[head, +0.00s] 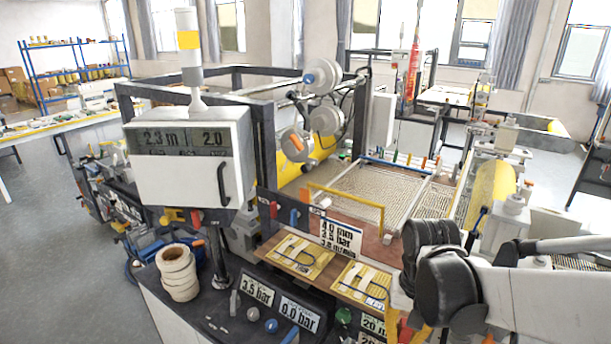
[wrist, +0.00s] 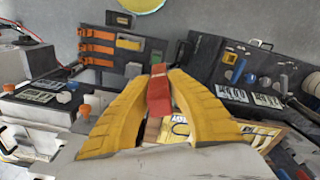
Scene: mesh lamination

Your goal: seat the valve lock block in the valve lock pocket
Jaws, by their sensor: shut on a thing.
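In the wrist view my gripper (wrist: 166,80) has its two yellow fingers closed on a red block (wrist: 159,92), which I take to be the valve lock block. The block stands lengthwise between the fingertips, and its lower end shows below them. In the head view my dark wrist and pale arm come in from the right, and yellow finger parts show low beneath them; the held block cannot be made out there. I cannot pick out the valve lock pocket with certainty in either view.
In the head view, yellow boards (head: 297,257) lie on the machine's front ledge, above a dark panel (head: 230,310) with pressure labels. Tape rolls (head: 177,272) stand at its left. A display box (head: 190,155) rises on a post. A yellow frame (head: 345,200) stands behind the boards.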

